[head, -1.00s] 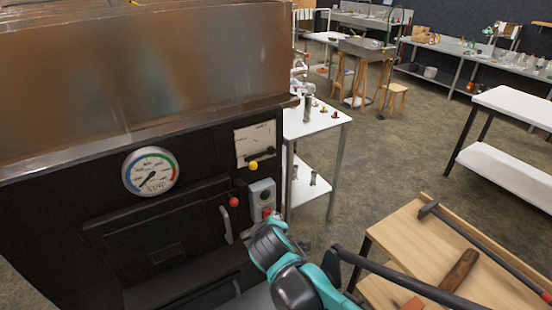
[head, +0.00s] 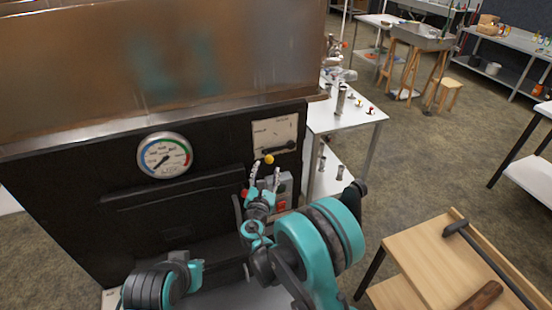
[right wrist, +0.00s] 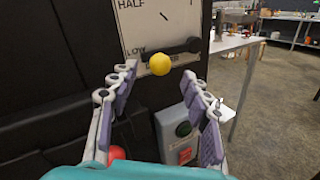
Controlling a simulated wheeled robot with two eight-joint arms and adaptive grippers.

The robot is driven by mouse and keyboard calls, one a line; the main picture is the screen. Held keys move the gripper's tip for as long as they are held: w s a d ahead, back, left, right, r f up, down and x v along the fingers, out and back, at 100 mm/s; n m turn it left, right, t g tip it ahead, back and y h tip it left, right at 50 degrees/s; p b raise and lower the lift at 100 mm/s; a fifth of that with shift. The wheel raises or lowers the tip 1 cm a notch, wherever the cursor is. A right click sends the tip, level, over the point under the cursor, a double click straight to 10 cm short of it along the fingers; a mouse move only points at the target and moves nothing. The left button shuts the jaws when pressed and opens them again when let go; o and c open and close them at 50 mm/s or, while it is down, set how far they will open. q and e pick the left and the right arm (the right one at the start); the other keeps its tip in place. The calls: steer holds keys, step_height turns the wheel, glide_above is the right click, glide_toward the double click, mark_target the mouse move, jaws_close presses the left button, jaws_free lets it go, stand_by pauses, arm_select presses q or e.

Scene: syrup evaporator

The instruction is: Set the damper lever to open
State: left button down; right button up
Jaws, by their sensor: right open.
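The damper lever (head: 281,151) is a dark bar with a yellow ball knob (head: 269,159) at its left end. It is mounted on a pale label plate (head: 273,131) on the evaporator's black front. In the right wrist view the knob (right wrist: 160,64) sits beside the word LOW, with HALF higher on the plate. The bar (right wrist: 182,48) runs right and slightly up from it. My right gripper (head: 265,172) is open, its fingers pointing at the lever. In the wrist view the knob shows between the fingertips (right wrist: 159,72), with no contact visible.
A round gauge (head: 165,157) and the dark firebox door (head: 160,215) are to the left. A white table (head: 345,113) stands right of the evaporator. A wooden bench (head: 440,265) is at lower right.

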mark_target(269, 162)
steer(key=w, duration=0.2)
steer(key=w+b, duration=0.1)
steer(key=w, duration=0.1)
steer(key=w+d, duration=0.1)
steer(key=w, duration=0.1)
steer(key=shift+w, duration=0.2)
jaws_close()
